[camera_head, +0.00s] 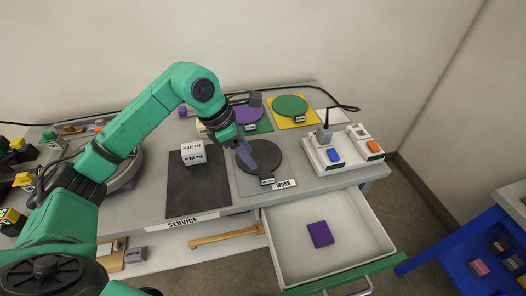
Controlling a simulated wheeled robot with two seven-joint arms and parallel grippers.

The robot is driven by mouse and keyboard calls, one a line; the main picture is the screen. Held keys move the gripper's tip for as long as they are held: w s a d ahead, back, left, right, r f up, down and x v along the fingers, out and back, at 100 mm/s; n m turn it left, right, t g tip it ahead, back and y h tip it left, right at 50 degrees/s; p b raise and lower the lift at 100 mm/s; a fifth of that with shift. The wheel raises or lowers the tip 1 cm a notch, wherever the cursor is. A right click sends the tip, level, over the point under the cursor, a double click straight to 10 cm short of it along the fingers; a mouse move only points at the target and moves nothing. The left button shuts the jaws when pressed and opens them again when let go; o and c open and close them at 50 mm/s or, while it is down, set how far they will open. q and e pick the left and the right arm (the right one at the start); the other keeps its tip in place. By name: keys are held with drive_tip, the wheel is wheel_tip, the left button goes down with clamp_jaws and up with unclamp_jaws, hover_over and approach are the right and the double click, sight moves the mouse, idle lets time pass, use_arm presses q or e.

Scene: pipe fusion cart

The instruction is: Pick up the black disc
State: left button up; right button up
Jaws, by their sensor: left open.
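The black disc (268,159) lies flat on a grey square pad at the front middle of the cart, beside the WORN label (284,184). A small tag (267,182) shows at its front edge. My left gripper (246,158) reaches down from the left over the disc's left part and hides some of it. Its jaws are open with nothing seen between them. I cannot tell whether the fingertips touch the disc. My right gripper does not show.
A purple disc (246,113) and a green disc (290,105) lie behind. A switch unit (330,158) stands at right. An open drawer (355,235) holding a purple block (320,234) juts out in front.

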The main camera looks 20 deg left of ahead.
sight(264, 177)
use_arm(q)
drive_tip(key=p+x, duration=0.4)
drive_tip(key=x, duration=0.5)
drive_tip(key=shift+f, duration=0.25)
drive_tip(key=shift+s+d+f, duration=0.1)
drive_tip(key=shift+d+f, duration=0.05)
drive_tip(key=shift+f, duration=0.35)
drive_tip(key=c, duration=0.8)
clamp_jaws()
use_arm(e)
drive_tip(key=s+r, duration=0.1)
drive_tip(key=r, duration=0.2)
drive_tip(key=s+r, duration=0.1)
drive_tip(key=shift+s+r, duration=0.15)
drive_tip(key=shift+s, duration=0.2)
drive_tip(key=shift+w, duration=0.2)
